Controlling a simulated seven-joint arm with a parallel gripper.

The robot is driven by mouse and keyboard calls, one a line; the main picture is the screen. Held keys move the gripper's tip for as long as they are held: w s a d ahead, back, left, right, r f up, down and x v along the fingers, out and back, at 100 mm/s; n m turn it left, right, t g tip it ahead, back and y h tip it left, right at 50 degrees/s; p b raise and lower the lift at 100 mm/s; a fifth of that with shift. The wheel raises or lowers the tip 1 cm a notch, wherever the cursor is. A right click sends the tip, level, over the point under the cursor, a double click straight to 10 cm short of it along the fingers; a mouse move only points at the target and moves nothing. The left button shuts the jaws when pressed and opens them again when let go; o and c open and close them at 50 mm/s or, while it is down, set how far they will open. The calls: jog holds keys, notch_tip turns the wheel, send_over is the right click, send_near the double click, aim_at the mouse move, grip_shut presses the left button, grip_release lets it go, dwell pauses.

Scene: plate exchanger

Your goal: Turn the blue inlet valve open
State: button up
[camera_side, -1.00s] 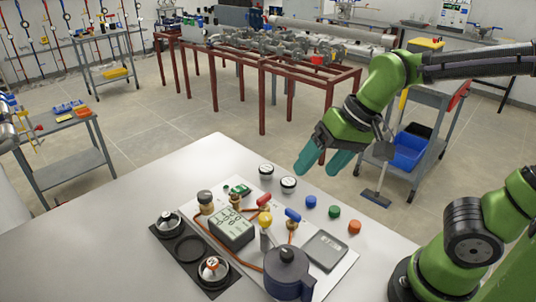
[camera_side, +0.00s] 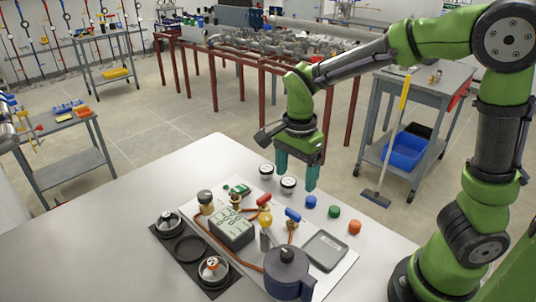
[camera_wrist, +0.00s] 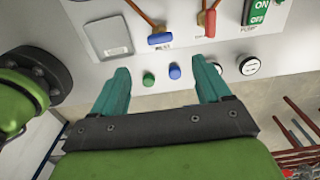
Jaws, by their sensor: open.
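The blue inlet valve (camera_side: 293,215) is a small blue lever handle on a copper pipe, on the white panel in the side view. In the wrist view the blue handle (camera_wrist: 160,38) lies sideways, above and ahead of my fingertips. My gripper (camera_side: 297,180) has teal fingers pointing down and is open and empty. It hangs above the panel's far edge, behind the blue valve and apart from it. In the wrist view my gripper's fingertips (camera_wrist: 160,68) are spread wide, with a green and a blue button between them.
A red-handled valve (camera_side: 264,200) sits left of the blue one. Blue (camera_side: 310,201), green (camera_side: 334,211) and orange (camera_side: 355,227) buttons lie to the right. A grey scale (camera_side: 325,250) and a dark kettle-like vessel (camera_side: 288,270) stand in front.

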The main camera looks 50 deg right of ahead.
aim_at(293, 211)
notch_tip(293, 211, down, 11)
jog(key=shift+f, duration=0.1)
dwell(0.3)
jog(key=c, duration=1)
